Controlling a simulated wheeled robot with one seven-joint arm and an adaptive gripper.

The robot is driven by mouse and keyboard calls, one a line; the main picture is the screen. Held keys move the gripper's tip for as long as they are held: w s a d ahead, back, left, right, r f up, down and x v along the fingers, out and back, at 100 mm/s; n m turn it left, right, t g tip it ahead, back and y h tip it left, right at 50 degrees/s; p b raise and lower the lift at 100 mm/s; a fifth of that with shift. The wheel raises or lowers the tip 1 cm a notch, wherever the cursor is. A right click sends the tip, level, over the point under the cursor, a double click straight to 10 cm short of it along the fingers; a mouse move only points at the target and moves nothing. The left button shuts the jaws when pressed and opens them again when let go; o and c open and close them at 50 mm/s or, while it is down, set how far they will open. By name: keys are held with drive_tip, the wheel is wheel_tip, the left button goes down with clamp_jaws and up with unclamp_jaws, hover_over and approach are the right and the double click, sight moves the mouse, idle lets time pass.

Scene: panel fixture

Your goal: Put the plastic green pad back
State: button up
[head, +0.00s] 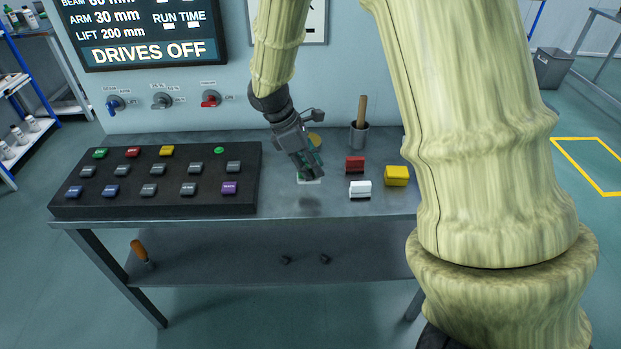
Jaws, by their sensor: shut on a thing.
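My gripper (308,172) points down over the middle of the table, to the right of the black button panel. It is shut on the green pad (317,160), which shows only as a bit of green between and beside the fingers. The fingers hide most of the pad. A small white patch (309,181) shows just under the fingertips; I cannot tell whether it is part of the pad or lies on the table. A dark shadow lies on the table in front of the gripper.
A red block (355,164), a white block (360,189) and a yellow block (396,175) stand right of my gripper. A grey cup (359,136) with a wooden handle is behind them. The button panel (155,208) fills the table's left. The table's front middle is bare.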

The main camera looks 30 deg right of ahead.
drive_tip(key=shift+s+f, duration=0.15)
drive_tip(key=shift+f, duration=2.1)
drive_tip(key=shift+r, duration=0.1)
drive_tip(key=o, duration=0.9)
drive_tip(key=v, duration=1.2)
